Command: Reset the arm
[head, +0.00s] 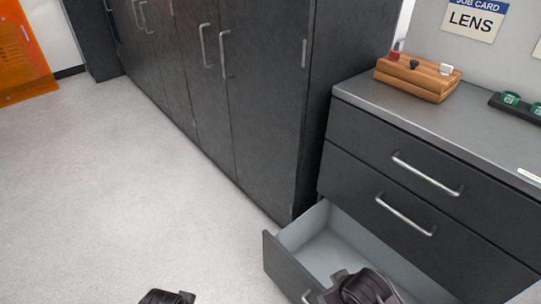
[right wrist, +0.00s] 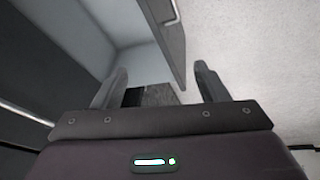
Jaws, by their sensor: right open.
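My right gripper (right wrist: 160,82) is open, its two fingers well apart with nothing gripped between them. In the head view the end of my right arm (head: 358,288) is at the bottom edge, over the front part of the open bottom drawer (head: 325,238); its fingers are not clear there. The right wrist view shows the grey drawer inside and the drawer front (right wrist: 165,35) beyond the fingers. My left gripper (head: 168,297) shows only as a dark piece at the bottom edge, over the floor; its fingers are out of sight.
Closed dark cupboards (head: 215,90) stand left of the drawer unit (head: 420,180). Its top holds a wooden block (head: 415,80) with small knobs and a black tray (head: 520,105) with green items. A LENS card (head: 473,20) hangs behind. The floor (head: 110,180) at left is clear.

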